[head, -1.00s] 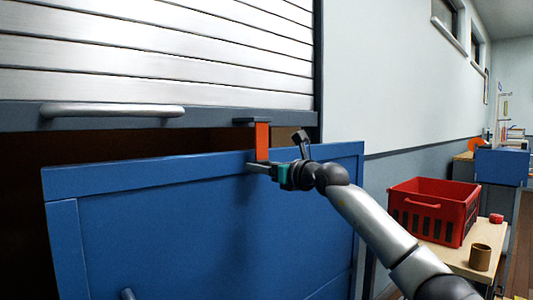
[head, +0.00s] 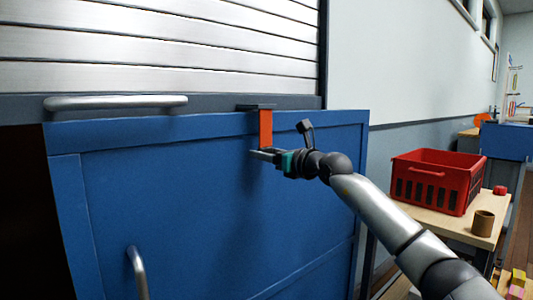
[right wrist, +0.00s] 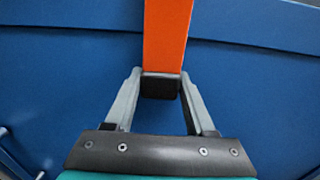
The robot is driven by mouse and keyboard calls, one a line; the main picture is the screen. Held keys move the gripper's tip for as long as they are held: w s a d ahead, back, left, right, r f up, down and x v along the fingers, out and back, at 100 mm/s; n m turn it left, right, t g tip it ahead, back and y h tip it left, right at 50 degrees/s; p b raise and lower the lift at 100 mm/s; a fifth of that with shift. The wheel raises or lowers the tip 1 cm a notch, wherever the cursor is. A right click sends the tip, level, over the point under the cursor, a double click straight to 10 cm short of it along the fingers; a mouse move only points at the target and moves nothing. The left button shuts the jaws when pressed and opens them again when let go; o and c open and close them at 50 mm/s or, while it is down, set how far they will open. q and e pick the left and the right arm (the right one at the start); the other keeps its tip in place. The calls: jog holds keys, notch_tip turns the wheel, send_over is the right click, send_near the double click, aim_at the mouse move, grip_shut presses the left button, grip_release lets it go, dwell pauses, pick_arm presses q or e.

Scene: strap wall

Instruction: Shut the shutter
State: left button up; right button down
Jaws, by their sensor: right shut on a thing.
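The shutter (head: 180,48) has pale metal slats and a dark bottom bar with a long grey handle (head: 115,102). Its bottom bar is level with the top edge of a blue panel (head: 190,200), with almost no gap showing between them. A short orange strap (head: 265,127) hangs from a dark bracket on the bar, in front of the panel. My right gripper (head: 262,153) is shut on the strap's lower end. In the right wrist view the strap (right wrist: 166,35) ends in a dark tip between the fingers (right wrist: 158,86). My left gripper is not in view.
A dark opening (head: 22,200) shows left of the blue panel, which has a grey handle (head: 137,270). At right, a red crate (head: 436,182) and a brown cup (head: 482,223) stand on a wooden table (head: 435,220). The pale wall is bare.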

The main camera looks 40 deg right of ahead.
jog(key=c, duration=0.7)
grip_release()
jog(key=shift+w+a+f, duration=0.1)
jog(key=shift+f, duration=0.35)
jog(key=shift+o, duration=0.7)
jog(key=shift+w, duration=0.1)
jog(key=o, duration=0.3)
jog(key=shift+r, duration=0.25)
